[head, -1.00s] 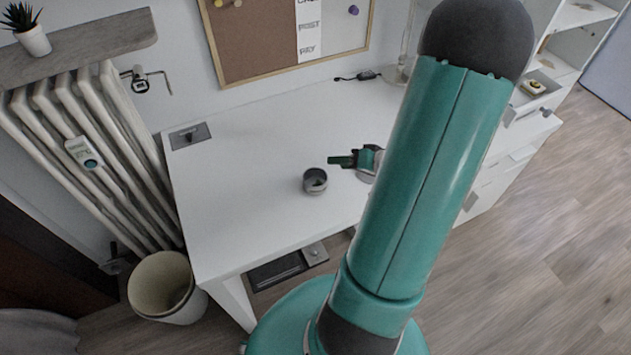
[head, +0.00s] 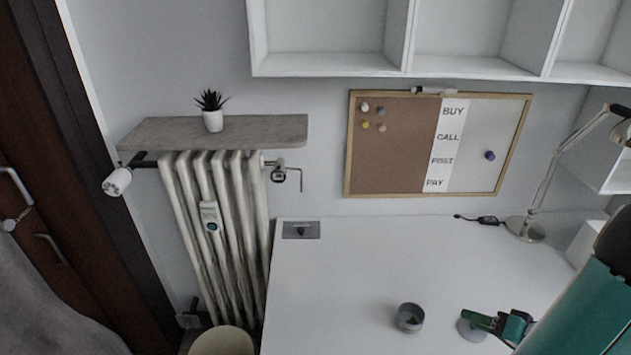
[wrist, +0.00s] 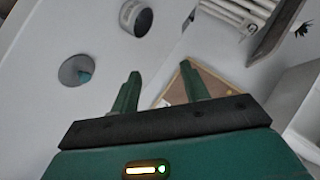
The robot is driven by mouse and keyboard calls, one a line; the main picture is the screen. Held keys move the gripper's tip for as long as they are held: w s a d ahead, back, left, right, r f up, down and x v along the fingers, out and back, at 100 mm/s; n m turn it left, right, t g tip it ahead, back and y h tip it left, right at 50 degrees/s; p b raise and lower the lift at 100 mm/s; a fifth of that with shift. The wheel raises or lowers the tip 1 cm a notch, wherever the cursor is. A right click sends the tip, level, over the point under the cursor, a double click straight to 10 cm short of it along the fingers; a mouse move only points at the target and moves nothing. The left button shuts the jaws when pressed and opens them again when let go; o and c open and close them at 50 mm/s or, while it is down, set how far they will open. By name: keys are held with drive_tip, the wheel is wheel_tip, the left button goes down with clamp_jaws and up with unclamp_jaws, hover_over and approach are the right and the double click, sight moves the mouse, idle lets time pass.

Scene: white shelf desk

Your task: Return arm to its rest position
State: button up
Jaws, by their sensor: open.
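My gripper (head: 477,318) is above the white desk (head: 350,270) at the lower right of the head view, its fingers pointing left. In the wrist view its two green fingers (wrist: 160,72) are apart with nothing between them. A grey cup (head: 410,317) stands on the desk to the left of my gripper; it also shows at the top of the wrist view (wrist: 136,17). A round grey disc (head: 472,331) lies just below my fingers in the head view. In the wrist view the disc (wrist: 70,71) bears a small teal spot that I cannot identify.
A desk lamp (head: 533,229) stands at the desk's back right. A cork board (head: 390,155) hangs on the wall, under white wall shelves (head: 330,66). A radiator (head: 230,260) and a bin (head: 221,342) are left of the desk. The desk's left part is mostly clear.

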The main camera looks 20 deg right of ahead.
drive_tip(key=w+a+r+n+g+y, duration=0.1)
drive_tip(key=w+a+r+n+g, duration=0.2)
drive_tip(key=a, duration=0.6)
drive_tip(key=w+a+r+n+g+y, duration=0.1)
drive_tip(key=w+a+r+n+g, duration=0.15)
drive_tip(key=a+r+g, duration=0.4)
drive_tip(key=s+a+r+n+t+h, duration=0.1)
drive_tip(key=a+r+t+h, duration=0.1)
drive_tip(key=a+r, duration=0.3)
drive_tip(key=s+a+r+t+h, duration=0.1)
drive_tip(key=a+r+h, duration=0.3)
drive_tip(key=a, duration=0.6)
drive_tip(key=shift+s+a+r+n+t, duration=0.15)
drive_tip(key=shift+a+r+n+t, duration=0.2)
drive_tip(key=shift+r, duration=0.1)
drive_tip(key=shift+d, duration=0.15)
